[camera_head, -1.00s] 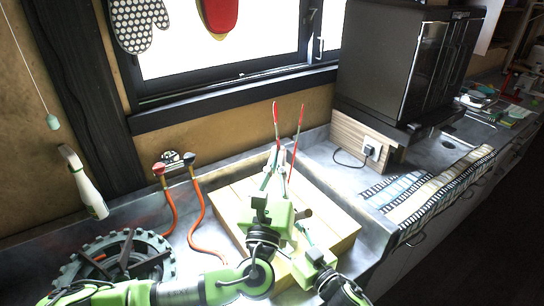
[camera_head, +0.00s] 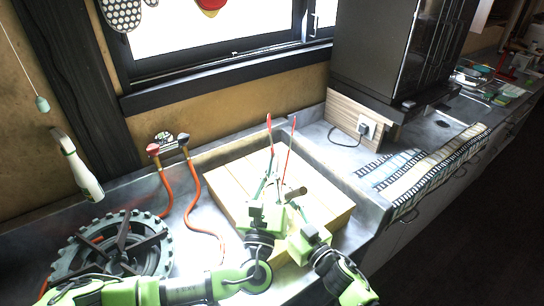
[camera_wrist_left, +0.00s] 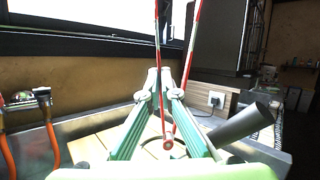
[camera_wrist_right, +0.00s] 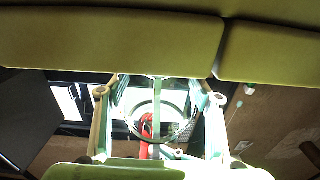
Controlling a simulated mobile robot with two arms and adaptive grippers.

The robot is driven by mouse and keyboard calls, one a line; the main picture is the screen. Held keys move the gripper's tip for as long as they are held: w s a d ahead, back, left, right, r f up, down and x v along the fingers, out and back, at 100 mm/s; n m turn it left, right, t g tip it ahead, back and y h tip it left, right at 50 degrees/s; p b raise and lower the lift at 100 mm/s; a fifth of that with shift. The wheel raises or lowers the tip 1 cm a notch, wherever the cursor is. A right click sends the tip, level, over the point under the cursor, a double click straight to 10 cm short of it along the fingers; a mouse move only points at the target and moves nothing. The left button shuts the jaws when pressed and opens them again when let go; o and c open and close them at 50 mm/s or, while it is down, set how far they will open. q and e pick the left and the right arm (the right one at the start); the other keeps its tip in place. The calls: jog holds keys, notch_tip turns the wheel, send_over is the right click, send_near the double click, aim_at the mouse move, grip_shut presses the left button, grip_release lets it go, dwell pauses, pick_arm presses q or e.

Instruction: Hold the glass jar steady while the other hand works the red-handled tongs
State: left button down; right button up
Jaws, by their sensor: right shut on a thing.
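The tongs' two thin red handles (camera_head: 269,132) stand up and spread above my left gripper (camera_head: 270,172). In the left wrist view the red handles (camera_wrist_left: 162,60) run between the camera and the left fingers and meet low in the middle. The left fingers (camera_wrist_left: 158,78) lean together at the tips; whether they grip the tongs is unclear. My right gripper (camera_head: 305,232) is low beside the left one. In the right wrist view its fingers (camera_wrist_right: 160,95) are shut on the clear glass jar (camera_wrist_right: 160,125), whose round rim shows. A red part shows through it. The jar is hard to make out in the head view.
A pale wooden board (camera_head: 232,183) lies under the grippers. Orange hoses (camera_head: 193,200) and a dark toothed ring (camera_head: 65,262) are at left. A black appliance (camera_head: 375,55) stands at back right. A grey cylinder (camera_wrist_left: 240,122) is close to the left gripper.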

jog(key=shift+o, duration=0.2)
pick_arm(q)
jog(key=shift+f, duration=3.4)
pick_arm(e)
jog(key=shift+c, duration=0.2)
pick_arm(q)
jog(key=c, duration=2.2)
grip_release()
jog(key=shift+s, duration=0.1)
jog(key=v, duration=1.1)
jog(key=shift+s+a+f, duration=0.15)
jog(key=shift+s, duration=0.2)
